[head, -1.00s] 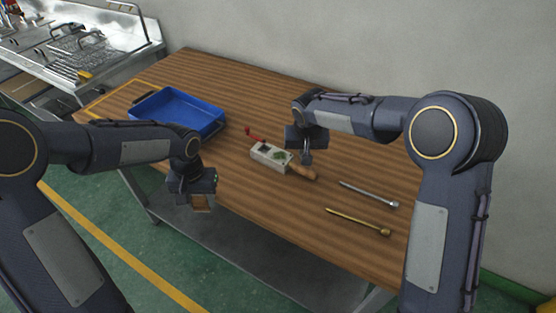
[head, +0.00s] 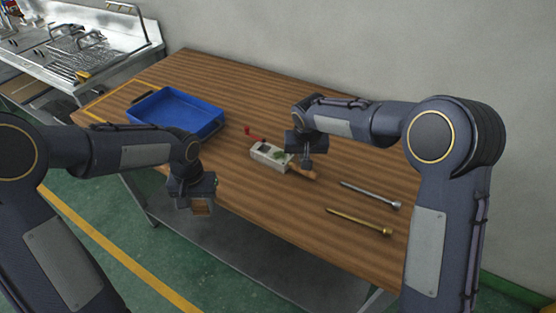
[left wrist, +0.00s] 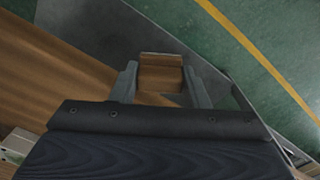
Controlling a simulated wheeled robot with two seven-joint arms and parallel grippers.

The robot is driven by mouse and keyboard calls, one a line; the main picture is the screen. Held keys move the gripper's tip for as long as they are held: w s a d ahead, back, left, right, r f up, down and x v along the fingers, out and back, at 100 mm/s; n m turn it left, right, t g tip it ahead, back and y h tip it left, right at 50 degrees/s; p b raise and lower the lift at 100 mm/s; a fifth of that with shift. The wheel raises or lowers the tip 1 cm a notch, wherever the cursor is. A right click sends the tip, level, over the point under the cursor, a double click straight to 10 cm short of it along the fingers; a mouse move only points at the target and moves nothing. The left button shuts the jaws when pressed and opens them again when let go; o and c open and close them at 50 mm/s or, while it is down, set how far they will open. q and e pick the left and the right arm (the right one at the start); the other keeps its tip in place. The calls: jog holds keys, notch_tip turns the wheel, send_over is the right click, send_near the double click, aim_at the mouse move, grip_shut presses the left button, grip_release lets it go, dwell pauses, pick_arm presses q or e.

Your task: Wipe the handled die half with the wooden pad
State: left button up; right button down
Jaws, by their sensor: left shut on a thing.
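The handled die half (head: 268,155) is a pale grey block with a green patch on its face and a wooden handle (head: 303,174) at its right end. It lies on the wooden table. My left gripper (head: 202,206) is shut on the wooden pad (left wrist: 161,74), off the table's front edge and apart from the die half. The left wrist view shows the brown pad between the two fingers. My right gripper (head: 307,163) is right at the wooden handle, fingers pointing down. I cannot tell whether its fingers are closed on it.
A red-handled piece (head: 254,134) is at the die half's left end. A blue tray (head: 213,128) sits at the table's left. A silver rod (head: 370,194) and a brass rod (head: 358,221) lie at the right. The table (head: 265,85) is clear behind the die half.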

pick_arm(q)
jog(key=shift+f+b, duration=0.6)
jog(key=shift+f, duration=0.05)
pick_arm(e)
jog(key=shift+f, duration=0.75)
pick_arm(q)
jog(key=shift+r, duration=0.1)
pick_arm(e)
jog(key=shift+r, duration=0.1)
